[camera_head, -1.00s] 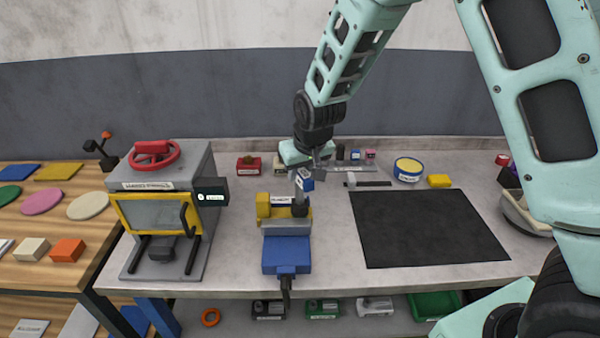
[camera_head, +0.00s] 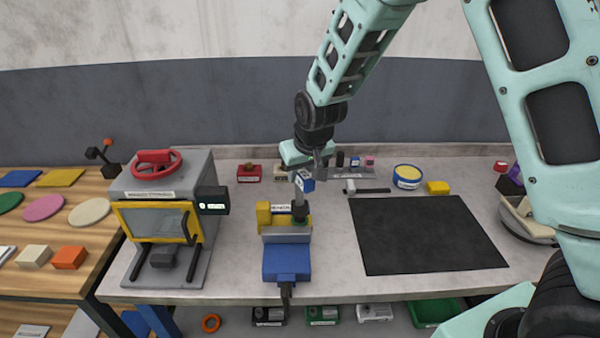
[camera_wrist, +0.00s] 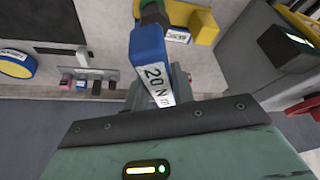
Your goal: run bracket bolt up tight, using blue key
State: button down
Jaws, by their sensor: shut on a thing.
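The blue key (camera_head: 305,184) has a blue head and a grey shaft standing about upright. In the wrist view its blue head (camera_wrist: 148,58) carries a white label reading 20 N m. My gripper (camera_head: 308,170) is shut on the key's head from above. The key's lower end meets the yellow bracket (camera_head: 264,214), which sits at the blue vise (camera_head: 286,262); the bracket also shows in the wrist view (camera_wrist: 204,27). A green band (camera_head: 300,221) shows at the key's foot. The bracket bolt is hidden beneath the key, so its seating cannot be seen.
A grey press-like machine (camera_head: 172,180) with a red handwheel stands left of the vise. A black mat (camera_head: 428,236) lies to the right.

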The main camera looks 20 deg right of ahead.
jog(key=shift+r+p, duration=0.9)
jog(key=shift+r, duration=0.45)
jog(key=shift+s+f, duration=0.1)
